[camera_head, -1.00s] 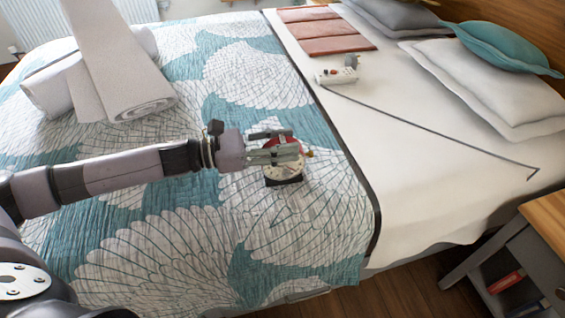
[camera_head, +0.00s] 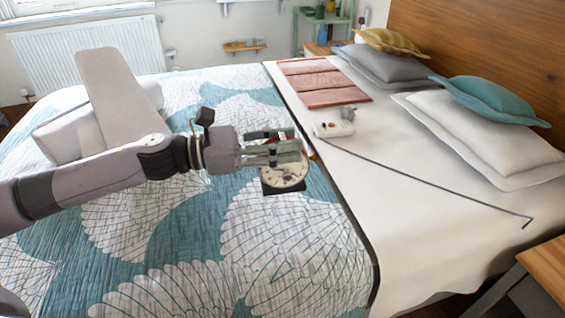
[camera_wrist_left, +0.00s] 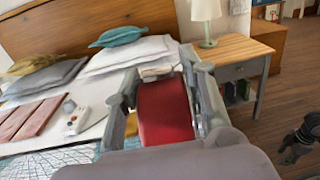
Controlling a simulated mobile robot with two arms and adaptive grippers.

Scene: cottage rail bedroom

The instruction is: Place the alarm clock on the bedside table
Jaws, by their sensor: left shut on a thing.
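The alarm clock (camera_head: 284,178) has a pale round face, a dark base and a red body. My left gripper (camera_head: 278,150) is shut on its upper part and holds it over the patterned quilt, apparently lifted clear. In the left wrist view the clock's red body (camera_wrist_left: 165,112) sits between the two fingers (camera_wrist_left: 160,85). The wooden-topped bedside table (camera_head: 547,262) shows at the lower right in the head view. In the left wrist view its top (camera_wrist_left: 232,50) carries a lamp (camera_wrist_left: 206,18) and has bare wood in front.
The bed (camera_head: 420,225) lies between the clock and the bedside table. A white device (camera_head: 334,128), a long dark stick (camera_head: 440,180), folded reddish cloth (camera_head: 318,82) and pillows (camera_head: 470,135) lie on it.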

